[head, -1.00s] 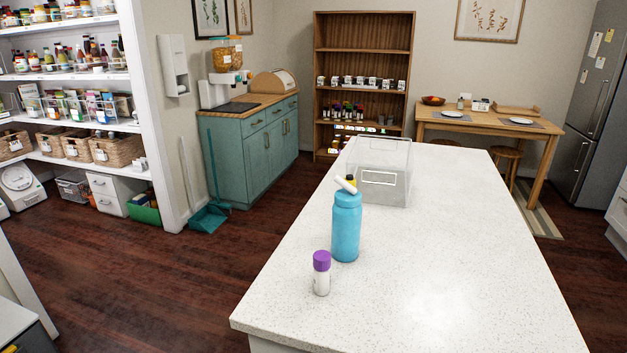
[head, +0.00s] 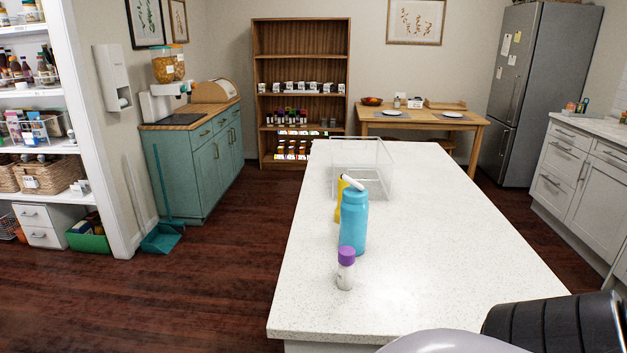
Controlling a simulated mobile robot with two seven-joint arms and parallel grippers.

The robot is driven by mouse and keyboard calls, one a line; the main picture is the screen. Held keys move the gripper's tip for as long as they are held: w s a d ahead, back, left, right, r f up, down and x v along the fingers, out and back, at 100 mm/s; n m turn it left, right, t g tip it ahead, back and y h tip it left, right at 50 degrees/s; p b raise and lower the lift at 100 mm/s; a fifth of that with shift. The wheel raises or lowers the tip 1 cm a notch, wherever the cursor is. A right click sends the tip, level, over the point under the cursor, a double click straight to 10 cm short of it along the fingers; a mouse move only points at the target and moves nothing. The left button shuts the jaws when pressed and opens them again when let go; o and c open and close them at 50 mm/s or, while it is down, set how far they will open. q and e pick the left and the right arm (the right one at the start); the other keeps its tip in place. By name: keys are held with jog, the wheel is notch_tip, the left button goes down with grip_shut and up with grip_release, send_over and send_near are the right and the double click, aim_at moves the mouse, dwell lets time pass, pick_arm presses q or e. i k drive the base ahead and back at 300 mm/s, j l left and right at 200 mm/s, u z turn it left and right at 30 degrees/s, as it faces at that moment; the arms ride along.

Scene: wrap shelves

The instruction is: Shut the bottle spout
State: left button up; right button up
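A blue bottle (head: 353,222) stands upright on the white island counter (head: 430,240). Its white spout (head: 352,182) sticks up at a slant from the top, tilted toward the upper left. Part of my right arm shows at the bottom right corner, but its fingertips are not visible. My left gripper is not in view.
A small white jar with a purple lid (head: 346,256) stands just in front of the bottle. A yellow item (head: 340,207) is partly hidden behind the bottle. A clear bin (head: 375,170) stands farther back. The counter's right side is clear.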

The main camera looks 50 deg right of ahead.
aim_at(346, 178)
jog(key=i+j+z, duration=0.15)
jog(key=i+j, duration=0.45)
jog(key=i, duration=0.15)
jog(key=i+z, duration=0.35)
jog(key=i+j+z, duration=0.2)
jog(key=i+z, duration=0.55)
jog(key=i+j+z, duration=0.15)
jog(key=z, duration=0.15)
jog(key=i+j+z, duration=0.15)
jog(key=z, duration=0.2)
jog(key=i+j+z, duration=0.15)
jog(key=z, duration=0.35)
jog(key=i+j+z, duration=0.2)
jog(key=z, duration=0.3)
jog(key=i+j+z, duration=0.15)
jog(key=z, duration=0.3)
jog(key=j+z, duration=0.5)
jog(key=i+j+z, duration=0.1)
jog(key=j+z, duration=0.45)
jog(key=z, duration=0.2)
